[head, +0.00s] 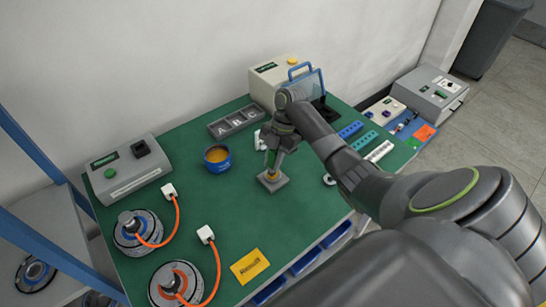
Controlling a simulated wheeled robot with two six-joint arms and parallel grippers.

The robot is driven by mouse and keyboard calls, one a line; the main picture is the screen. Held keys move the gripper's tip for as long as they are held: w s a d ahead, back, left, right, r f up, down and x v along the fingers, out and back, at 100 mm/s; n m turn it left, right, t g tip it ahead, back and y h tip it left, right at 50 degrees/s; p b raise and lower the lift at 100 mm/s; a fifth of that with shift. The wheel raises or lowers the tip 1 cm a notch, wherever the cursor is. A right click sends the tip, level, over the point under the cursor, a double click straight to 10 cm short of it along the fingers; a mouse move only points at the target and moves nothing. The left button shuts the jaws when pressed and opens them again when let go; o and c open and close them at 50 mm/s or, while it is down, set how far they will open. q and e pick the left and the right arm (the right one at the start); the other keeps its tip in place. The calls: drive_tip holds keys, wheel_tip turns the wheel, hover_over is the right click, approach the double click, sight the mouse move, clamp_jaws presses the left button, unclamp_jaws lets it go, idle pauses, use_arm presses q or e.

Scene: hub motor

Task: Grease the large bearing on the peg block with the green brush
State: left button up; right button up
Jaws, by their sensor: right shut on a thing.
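My right gripper (275,148) is shut on the green brush (271,159) and holds it upright over the peg block (272,184). The peg block is a small grey square base on the green table. A yellowish part shows where the brush's lower end meets the top of the block. I cannot tell clearly whether the bristles touch the bearing, as the bearing is small and partly hidden. A blue pot (218,165) with amber grease stands to the left of the block. My left gripper is out of view.
Two hub motors (137,231) with orange cables lie at the front left. A grey box (124,171) stands behind them. A tray marked with letters (234,122) and a press-like machine (272,77) are at the back. A yellow card (250,266) lies in front.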

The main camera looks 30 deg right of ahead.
drive_tip(key=shift+r+m+t+p, duration=0.1)
drive_tip(key=shift+m+t+p, duration=0.8)
drive_tip(key=shift+m+p, duration=1.35)
drive_tip(key=shift+m+t+p, duration=0.3)
drive_tip(key=shift+m+p, duration=0.45)
drive_tip(key=shift+p, duration=0.1)
drive_tip(key=shift+m, duration=0.4)
drive_tip(key=shift+f+n+b, duration=0.3)
drive_tip(key=shift+n+b, duration=0.35)
drive_tip(key=shift+n, duration=0.25)
drive_tip(key=shift+n+g+b, duration=1.2)
drive_tip(key=shift+n+b, duration=0.7)
drive_tip(key=shift+n, duration=0.5)
drive_tip(key=shift+r+n+b, duration=0.1)
drive_tip(key=shift+n+b, duration=0.35)
drive_tip(key=shift+n, duration=0.25)
drive_tip(key=shift+r, duration=0.15)
